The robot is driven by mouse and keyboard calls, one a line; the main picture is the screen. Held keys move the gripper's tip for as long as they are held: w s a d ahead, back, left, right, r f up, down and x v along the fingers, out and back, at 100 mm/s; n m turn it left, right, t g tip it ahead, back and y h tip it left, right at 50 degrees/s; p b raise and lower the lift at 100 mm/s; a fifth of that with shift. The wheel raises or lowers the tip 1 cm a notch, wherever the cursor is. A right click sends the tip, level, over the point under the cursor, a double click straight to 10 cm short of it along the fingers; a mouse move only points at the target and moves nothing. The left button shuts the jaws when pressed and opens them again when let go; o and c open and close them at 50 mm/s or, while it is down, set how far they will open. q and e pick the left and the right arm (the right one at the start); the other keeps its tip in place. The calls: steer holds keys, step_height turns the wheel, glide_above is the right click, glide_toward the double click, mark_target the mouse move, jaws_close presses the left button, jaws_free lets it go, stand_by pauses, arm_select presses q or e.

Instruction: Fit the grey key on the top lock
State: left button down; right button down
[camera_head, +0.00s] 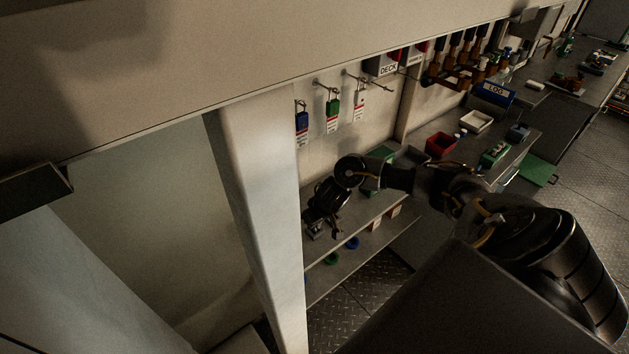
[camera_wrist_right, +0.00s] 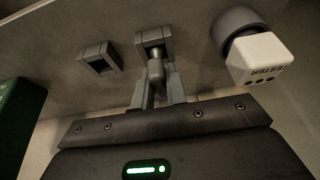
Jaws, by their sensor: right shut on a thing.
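My right gripper (camera_wrist_right: 157,92) is shut on a small grey rounded piece (camera_wrist_right: 155,70), seemingly the grey key; its upper end is at a square grey bracket (camera_wrist_right: 152,42). I cannot tell whether it sits inside the bracket or just in front. In the head view my right gripper (camera_head: 314,230) is low beside the pale post, over the shelf, and the key is too small to make out. Blue (camera_head: 302,121), green (camera_head: 332,108) and white (camera_head: 360,101) padlocks with tags hang on the wall; which lock is the top one is unclear. My left gripper is not in view.
In the wrist view, a second square bracket (camera_wrist_right: 98,58) is left of the held piece, and a white lettered block (camera_wrist_right: 264,60) on a grey ring is right. A dark green object (camera_wrist_right: 18,125) is at the left edge. The pale post (camera_head: 258,190) stands left of my gripper.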

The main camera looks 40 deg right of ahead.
steer(key=shift+r, duration=0.5)
steer(key=s+a+r+p, duration=0.6)
steer(key=s+a+r, duration=0.1)
steer(key=s+r, duration=0.4)
steer(key=shift+s+r, duration=0.25)
steer(key=shift+s, duration=0.2)
steer(key=shift+s, duration=0.15)
steer(key=w+a+r+n+g+y+b, duration=0.1)
steer(key=w+a+n+y+b, duration=0.2)
steer(key=w+a+n+b, duration=0.3)
steer(key=a+n+b, duration=0.4)
steer(key=n+b, duration=0.1)
steer(key=b, duration=0.3)
steer(key=shift+r+g+y, duration=0.35)
steer(key=shift+g+y, duration=0.05)
